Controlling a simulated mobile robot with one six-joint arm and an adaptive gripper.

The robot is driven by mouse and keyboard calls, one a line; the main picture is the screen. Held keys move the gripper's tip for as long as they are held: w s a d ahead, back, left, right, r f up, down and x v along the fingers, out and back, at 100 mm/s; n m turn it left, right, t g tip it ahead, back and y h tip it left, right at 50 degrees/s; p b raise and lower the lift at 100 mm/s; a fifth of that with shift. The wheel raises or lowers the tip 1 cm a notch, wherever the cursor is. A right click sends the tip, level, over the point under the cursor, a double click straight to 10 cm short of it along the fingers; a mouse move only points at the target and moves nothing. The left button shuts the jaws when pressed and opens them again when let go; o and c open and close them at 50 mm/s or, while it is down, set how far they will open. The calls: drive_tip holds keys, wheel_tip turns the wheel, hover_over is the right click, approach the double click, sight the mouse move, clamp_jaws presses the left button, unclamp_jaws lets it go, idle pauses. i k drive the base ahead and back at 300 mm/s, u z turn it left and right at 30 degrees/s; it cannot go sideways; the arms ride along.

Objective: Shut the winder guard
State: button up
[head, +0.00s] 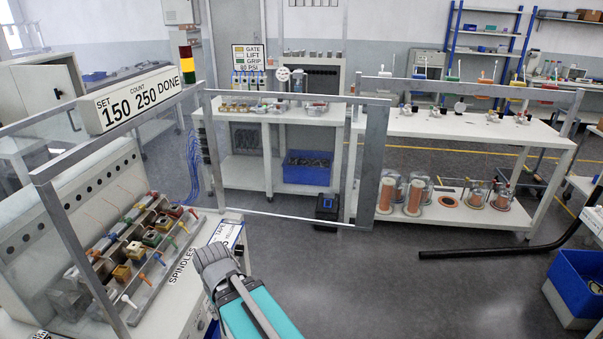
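The winder (92,210) stands on the left, with several wound coils on its sloped spindle rack (135,262). Its guard (375,165) looks like a grey metal frame around a clear pane. The guard extends right from the post at the winder's far corner, so it appears to stand open, and the benches behind show through it. My gripper (214,258) is grey, at the end of my teal arm, by the winder bench's front edge. It is below and left of the guard's lower rail, apart from it in the picture. Its fingertips are not clearly visible.
A sign (140,97) on the winder reads set 150, count 250, done. A stack light (187,64) stands behind it. Benches (450,128) line the back. A blue bin (573,285) is at the right.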

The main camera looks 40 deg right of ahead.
sight(379, 109)
drive_tip(key=z, duration=2.5)
drive_tip(key=i, duration=2.2)
drive_tip(key=u, duration=0.05)
